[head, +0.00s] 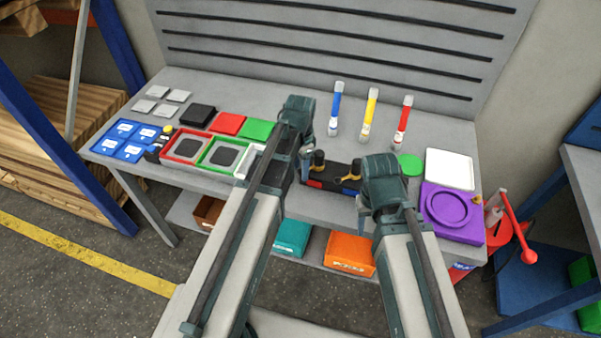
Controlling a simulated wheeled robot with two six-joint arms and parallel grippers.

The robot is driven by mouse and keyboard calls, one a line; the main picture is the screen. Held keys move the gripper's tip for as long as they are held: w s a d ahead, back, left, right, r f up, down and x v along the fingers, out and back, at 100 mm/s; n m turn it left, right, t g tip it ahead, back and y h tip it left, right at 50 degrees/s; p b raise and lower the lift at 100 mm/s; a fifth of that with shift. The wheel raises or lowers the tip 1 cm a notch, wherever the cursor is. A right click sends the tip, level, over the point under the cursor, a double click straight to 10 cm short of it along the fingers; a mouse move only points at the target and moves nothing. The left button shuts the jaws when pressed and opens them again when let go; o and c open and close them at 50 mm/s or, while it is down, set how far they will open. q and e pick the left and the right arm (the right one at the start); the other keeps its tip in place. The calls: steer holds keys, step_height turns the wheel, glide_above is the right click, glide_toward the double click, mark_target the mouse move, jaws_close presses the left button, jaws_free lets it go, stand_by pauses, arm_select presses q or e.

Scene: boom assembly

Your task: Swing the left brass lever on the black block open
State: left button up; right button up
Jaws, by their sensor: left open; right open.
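The black block (333,174) lies near the front edge of the grey table, between my two arms. The left brass lever (318,163) stands at the block's left part, close beside my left gripper (306,172). I cannot tell whether they touch. A second brass lever (351,175) is at the block's right part. My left gripper is open, partly hidden by its own arm. My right gripper (364,210) is open, low at the table's front edge, to the right of the block, and mostly hidden by its wrist.
Blue, yellow and red tubes (371,112) stand behind the block. A green disc (410,166), white tray (449,167) and purple plate (452,233) are at right. Red and green framed trays (187,161) and a blue card board (131,155) are at left.

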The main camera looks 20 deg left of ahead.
arm_select(q)
steer(key=shift+c, duration=0.2)
jaws_close()
stand_by(1.3)
